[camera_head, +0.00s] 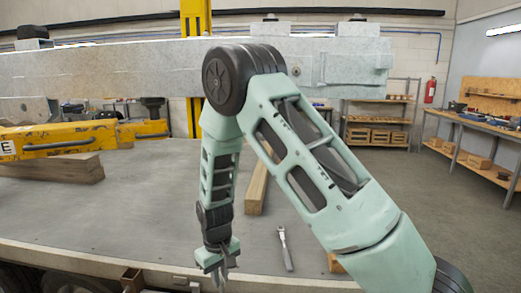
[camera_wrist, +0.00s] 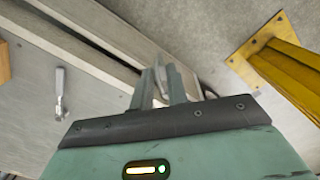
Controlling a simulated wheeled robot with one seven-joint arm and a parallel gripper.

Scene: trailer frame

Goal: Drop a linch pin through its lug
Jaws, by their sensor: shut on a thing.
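My gripper (camera_head: 219,278) hangs from my arm at the front edge of the grey deck, low in the head view. In the wrist view my gripper (camera_wrist: 167,84) is shut on a slim grey metal piece, which looks like the linch pin (camera_wrist: 159,66). It sticks out between the fingertips, with its lower part hidden by them. The fingertips are over or near the deck's edge rail; I cannot tell how far above it. Small brackets (camera_head: 131,280) show along the front edge in the head view. I cannot make out which part is the pin's lug.
A yellow steel part (camera_head: 60,140) rests on wood at left. A galvanized beam (camera_head: 120,70) crosses behind. A yellow post (camera_wrist: 285,65) stands right in the wrist view.

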